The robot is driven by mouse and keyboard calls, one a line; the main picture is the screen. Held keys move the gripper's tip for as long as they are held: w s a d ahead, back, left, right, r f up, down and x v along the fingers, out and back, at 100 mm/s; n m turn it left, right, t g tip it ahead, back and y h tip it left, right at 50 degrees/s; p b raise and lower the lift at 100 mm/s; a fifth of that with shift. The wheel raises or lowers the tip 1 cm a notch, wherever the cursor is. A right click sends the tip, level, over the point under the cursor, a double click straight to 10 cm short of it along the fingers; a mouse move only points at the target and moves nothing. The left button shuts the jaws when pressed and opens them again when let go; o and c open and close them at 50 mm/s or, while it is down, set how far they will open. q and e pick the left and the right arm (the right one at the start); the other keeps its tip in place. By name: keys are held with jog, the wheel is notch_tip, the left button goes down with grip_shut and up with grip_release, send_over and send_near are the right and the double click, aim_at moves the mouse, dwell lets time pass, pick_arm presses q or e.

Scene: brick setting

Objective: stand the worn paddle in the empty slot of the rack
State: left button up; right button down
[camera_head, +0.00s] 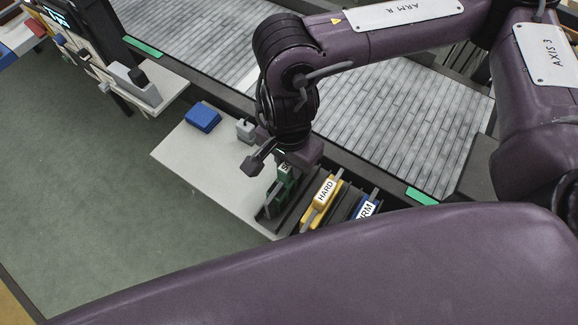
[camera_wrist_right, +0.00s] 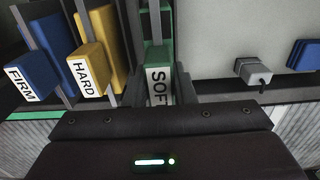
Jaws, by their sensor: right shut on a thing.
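The dark rack (camera_head: 292,217) lies at the front right of the pale board. A green paddle (camera_head: 284,186), labelled SOFT in the right wrist view (camera_wrist_right: 158,85), is upright at the rack's left end. My right gripper (camera_head: 283,163) is above that end, shut on the green paddle. I cannot tell how deep the paddle sits. A yellow paddle (camera_head: 321,203) labelled HARD and a blue paddle (camera_head: 366,208) labelled FIRM stand in the rack to its right. No wear shows clearly on any paddle. My left gripper is not in view.
The board's left part is clear. A slatted grey surface (camera_head: 400,120) lies behind. My large purple arm link fills the foreground.

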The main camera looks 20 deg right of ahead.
jog(key=shift+f, duration=1.25)
jog(key=shift+f, duration=0.2)
jog(key=c, duration=1.2)
grip_release()
jog(key=shift+r, duration=0.1)
notch_tip(320, 180, up, 12)
jog(key=shift+r, duration=0.1)
